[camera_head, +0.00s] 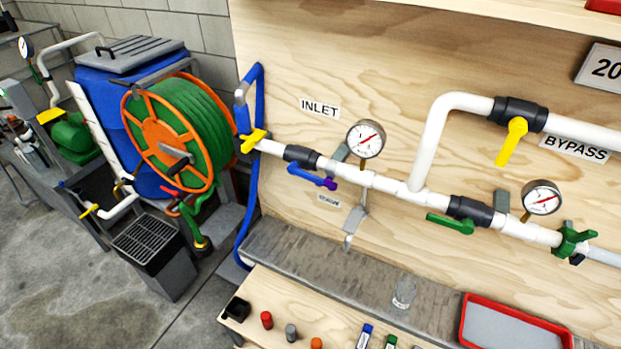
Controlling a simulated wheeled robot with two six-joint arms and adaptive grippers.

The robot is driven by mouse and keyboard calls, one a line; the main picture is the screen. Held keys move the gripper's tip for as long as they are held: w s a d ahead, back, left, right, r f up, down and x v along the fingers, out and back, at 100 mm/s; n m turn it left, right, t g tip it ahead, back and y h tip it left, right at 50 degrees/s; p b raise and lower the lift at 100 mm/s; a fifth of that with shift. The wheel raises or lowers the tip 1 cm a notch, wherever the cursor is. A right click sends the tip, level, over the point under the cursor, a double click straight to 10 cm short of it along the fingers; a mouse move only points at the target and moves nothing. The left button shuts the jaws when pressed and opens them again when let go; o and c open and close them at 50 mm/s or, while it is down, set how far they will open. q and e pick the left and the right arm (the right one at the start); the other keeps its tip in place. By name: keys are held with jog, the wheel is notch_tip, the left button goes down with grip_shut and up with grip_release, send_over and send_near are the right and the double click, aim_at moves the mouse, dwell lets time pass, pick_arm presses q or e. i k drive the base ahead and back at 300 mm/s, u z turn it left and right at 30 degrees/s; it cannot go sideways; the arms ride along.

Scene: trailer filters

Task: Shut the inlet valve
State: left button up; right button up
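The inlet valve has a black body (302,156) on the white pipe, just below and left of the first gauge. The INLET label (319,107) is on the plywood wall above it. Its blue-purple lever handle (312,178) lies below the body and runs roughly parallel to the pipe. Nothing touches the handle. Neither of my grippers shows in the head view.
A pressure gauge (366,139) sits right of the valve. The bypass valve's yellow handle (511,142) points down, across its pipe. A green-handled valve (451,223) is further right. A hose reel (166,143) stands left. A glass (404,292) and red tray (515,325) are below.

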aim_at(294, 168)
jog(key=k, duration=1.05)
jog(key=z, duration=0.9)
jog(key=i, duration=1.1)
jog(key=u, duration=0.85)
